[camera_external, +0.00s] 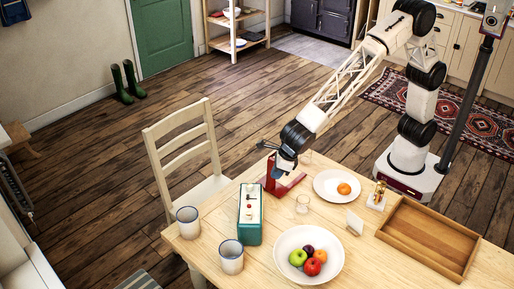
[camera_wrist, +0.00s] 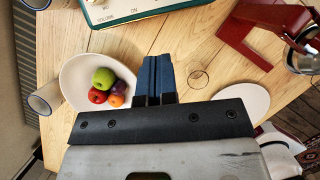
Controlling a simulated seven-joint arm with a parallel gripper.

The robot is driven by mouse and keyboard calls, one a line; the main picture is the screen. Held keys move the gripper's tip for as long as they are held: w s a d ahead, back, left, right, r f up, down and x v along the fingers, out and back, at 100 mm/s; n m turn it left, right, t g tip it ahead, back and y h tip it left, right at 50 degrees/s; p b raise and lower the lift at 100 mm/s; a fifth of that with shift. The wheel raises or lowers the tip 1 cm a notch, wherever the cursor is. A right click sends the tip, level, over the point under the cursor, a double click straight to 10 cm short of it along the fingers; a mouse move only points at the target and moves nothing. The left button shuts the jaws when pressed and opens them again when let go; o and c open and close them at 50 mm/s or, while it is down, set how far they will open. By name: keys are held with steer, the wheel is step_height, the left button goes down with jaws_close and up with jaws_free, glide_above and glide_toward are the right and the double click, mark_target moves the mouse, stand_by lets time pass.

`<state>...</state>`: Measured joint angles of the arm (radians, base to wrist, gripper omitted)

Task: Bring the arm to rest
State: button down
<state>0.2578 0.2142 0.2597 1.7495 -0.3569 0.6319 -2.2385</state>
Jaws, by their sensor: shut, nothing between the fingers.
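My gripper (camera_external: 279,174) is at the end of my arm above the table, close to a red stand (camera_external: 297,183) in the external view; whether they touch is unclear there. In the wrist view my gripper's blue fingers (camera_wrist: 155,78) are pressed together with nothing between them. The red stand (camera_wrist: 245,38) appears off to the right of the fingers there, apart from them.
A chair (camera_external: 184,150) stands behind.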

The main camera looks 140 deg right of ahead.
steer(key=s+a+r+m, duration=0.4)
steer(key=s+a, duration=0.1)
steer(key=s, duration=0.3)
steer(key=s+a+r+m+y, duration=0.1)
steer(key=s+a+r+m, duration=0.35)
steer(key=s, duration=0.35)
steer(key=s+a+r+m, duration=0.4)
steer(key=s+a, duration=0.1)
steer(key=s, duration=0.3)
steer(key=s+a+m, duration=0.3)
steer(key=s+m, duration=0.1)
steer(key=s, duration=0.5)
steer(key=s+a+f+m+y, duration=0.1)
steer(key=s+a+m, duration=0.3)
steer(key=s, duration=0.5)
steer(key=s+a+m+y, duration=0.1)
steer(key=s+a+m, duration=0.2)
steer(key=s, duration=0.6)
steer(key=shift+s+a+f+m, duration=0.2)
steer(key=shift+s+m, duration=0.15)
steer(key=shift+m, duration=0.8)
